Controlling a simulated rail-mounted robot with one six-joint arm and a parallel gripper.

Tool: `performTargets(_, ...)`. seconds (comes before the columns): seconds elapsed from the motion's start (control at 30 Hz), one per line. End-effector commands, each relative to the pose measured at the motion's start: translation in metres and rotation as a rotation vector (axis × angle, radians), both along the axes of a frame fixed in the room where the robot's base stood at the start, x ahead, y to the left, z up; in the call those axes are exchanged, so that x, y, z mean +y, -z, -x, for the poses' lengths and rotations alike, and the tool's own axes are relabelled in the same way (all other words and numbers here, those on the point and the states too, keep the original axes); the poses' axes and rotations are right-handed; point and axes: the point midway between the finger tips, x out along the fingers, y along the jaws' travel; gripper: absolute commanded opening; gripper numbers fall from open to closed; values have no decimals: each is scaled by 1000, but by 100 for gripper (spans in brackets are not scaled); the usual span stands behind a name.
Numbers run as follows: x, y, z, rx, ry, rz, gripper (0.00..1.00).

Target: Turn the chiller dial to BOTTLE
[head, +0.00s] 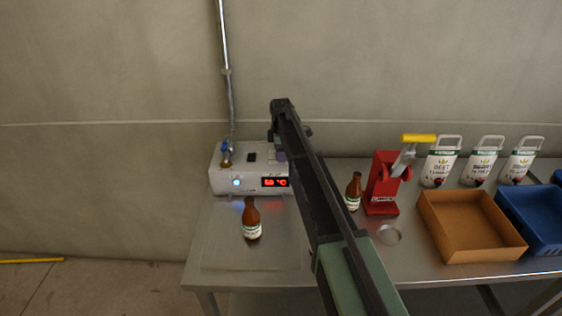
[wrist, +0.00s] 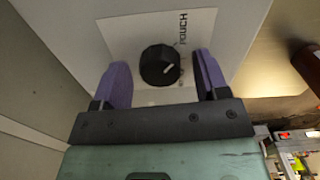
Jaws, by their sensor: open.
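The chiller (head: 222,182) is a pale box with a red lit display (head: 275,182) at the back left of the steel table. Its dial (wrist: 160,65) is a round black knob on a white label panel in the wrist view. The knob's white pointer line points to the right and slightly up in the picture. POUCH is printed above right of the knob; the other marks are too small or covered to read. My gripper (wrist: 162,62) is open, with one purple finger on each side of the knob; I cannot tell if they touch it. My arm hides the dial in the head view.
A brown bottle (head: 251,222) stands in front of the chiller, another (head: 354,191) right of my arm. A red press (head: 381,185) with a yellow handle, several white pouches (head: 439,163), a brown tray (head: 470,252) and a blue tray (head: 535,245) are to the right.

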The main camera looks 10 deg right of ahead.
Motion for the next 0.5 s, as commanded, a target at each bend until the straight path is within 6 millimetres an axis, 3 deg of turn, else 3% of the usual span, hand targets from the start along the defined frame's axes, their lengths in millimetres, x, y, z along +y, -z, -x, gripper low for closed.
performTargets(0.2,0,0,0,0,0,0,67)
performTargets(0.5,0,-1,0,0,0,0,23)
